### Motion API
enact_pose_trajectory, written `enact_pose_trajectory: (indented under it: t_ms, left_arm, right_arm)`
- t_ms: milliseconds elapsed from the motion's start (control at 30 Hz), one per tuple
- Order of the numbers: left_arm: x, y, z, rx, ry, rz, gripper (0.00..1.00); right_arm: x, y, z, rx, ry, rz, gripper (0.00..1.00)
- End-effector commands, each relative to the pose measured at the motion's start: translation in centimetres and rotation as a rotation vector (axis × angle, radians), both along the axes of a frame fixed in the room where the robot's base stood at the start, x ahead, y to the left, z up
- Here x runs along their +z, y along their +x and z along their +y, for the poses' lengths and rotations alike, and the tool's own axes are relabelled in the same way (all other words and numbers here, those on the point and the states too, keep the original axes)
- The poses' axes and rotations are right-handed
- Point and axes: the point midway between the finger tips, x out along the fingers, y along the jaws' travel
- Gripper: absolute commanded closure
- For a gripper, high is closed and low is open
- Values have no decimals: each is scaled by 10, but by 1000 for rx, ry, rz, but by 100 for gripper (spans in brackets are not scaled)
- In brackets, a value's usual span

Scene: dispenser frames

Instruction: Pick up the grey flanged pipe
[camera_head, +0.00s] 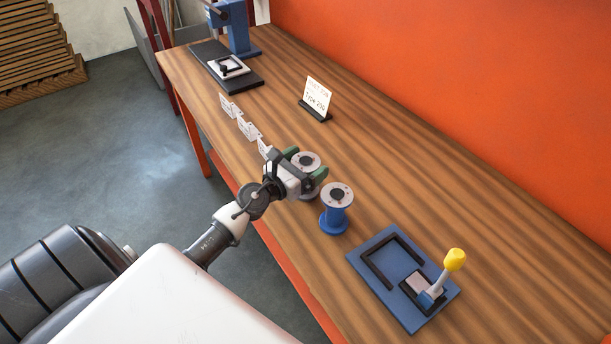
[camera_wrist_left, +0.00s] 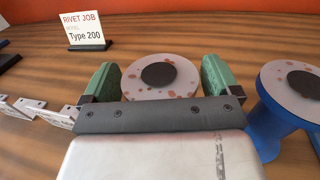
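The grey flanged pipe (camera_head: 307,159) stands upright on the wooden bench, its round, rust-spotted flange with a dark centre facing up. My left gripper (camera_head: 305,165) is at the pipe, with one green finger on each side of it. In the left wrist view, the pipe's flange (camera_wrist_left: 161,85) sits between the two spread fingers (camera_wrist_left: 160,79), with narrow gaps beside it. Its lower part is hidden by the gripper body. I cannot tell whether the fingers touch the pipe below the flange. My right gripper is not in view.
A blue flanged pipe (camera_head: 335,218) stands close on the right. Beyond it is a blue fixture plate (camera_head: 404,316) with a yellow-knobbed lever (camera_head: 454,260). A "Type 200" sign (camera_head: 317,96), white brackets (camera_head: 247,127) and a blue press (camera_head: 238,30) are farther back. Open bench lies behind the pipes.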

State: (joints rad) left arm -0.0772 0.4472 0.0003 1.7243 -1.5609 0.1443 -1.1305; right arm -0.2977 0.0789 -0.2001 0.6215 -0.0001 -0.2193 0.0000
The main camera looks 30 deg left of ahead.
Motion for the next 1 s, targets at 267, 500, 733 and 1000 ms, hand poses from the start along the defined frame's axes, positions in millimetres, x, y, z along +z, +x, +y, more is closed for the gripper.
enact_pose_trajectory:
  t_ms: [267, 500, 733, 1000]
  left_arm:
    - [0, 0, 0, 0, 0, 0, 52]
    - [2, 0, 0, 1, -1, -4, 70]
    - [11, 0, 0, 1, 0, -4, 70]
    - [54, 0, 0, 1, 1, -4, 70]
  right_arm:
    - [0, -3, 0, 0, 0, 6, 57]
    - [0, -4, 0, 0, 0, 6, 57]
    - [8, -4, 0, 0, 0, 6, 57]
    - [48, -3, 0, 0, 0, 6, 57]
